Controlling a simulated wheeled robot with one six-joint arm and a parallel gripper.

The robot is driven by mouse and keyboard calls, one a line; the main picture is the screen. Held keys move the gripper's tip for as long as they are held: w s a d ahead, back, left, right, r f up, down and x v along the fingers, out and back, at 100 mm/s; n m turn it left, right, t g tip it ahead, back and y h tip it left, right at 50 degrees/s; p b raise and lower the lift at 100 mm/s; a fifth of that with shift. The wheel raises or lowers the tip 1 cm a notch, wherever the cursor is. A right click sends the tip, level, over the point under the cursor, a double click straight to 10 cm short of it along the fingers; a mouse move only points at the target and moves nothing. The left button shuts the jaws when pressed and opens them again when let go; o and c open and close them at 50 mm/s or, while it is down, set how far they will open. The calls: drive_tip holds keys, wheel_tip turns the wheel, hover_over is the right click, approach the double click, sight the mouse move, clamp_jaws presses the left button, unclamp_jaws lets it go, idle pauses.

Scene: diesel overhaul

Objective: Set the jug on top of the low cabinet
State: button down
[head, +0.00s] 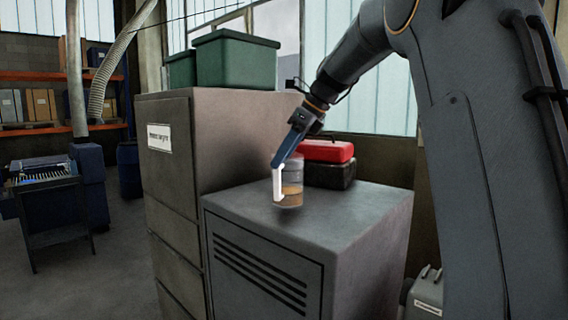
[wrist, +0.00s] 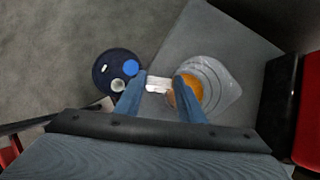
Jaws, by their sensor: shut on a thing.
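The clear jug (head: 294,180) holds amber liquid and has a white handle. It is upright over the top of the low grey cabinet (head: 350,218), near its back left part. Its base is at or just above the surface; I cannot tell if it touches. My gripper (head: 279,166) reaches down from the upper right and is shut on the handle. In the wrist view the jug (wrist: 213,86) is seen from above, with the white handle (wrist: 157,84) between the two blue fingers of my gripper (wrist: 160,88). The cabinet top (wrist: 185,45) shows around the jug.
A red and black toolbox (head: 326,152) stands close behind the jug on the cabinet. A taller cabinet (head: 172,180) with green bins (head: 236,60) adjoins on the left. A blue drum (wrist: 108,88) stands on the floor beyond the cabinet edge. The cabinet's front top is clear.

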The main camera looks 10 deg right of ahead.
drive_tip(key=shift+f, duration=1.2)
drive_tip(key=c, duration=1.2)
unclamp_jaws()
drive_tip(key=b+v, duration=0.2)
drive_tip(key=v, duration=1)
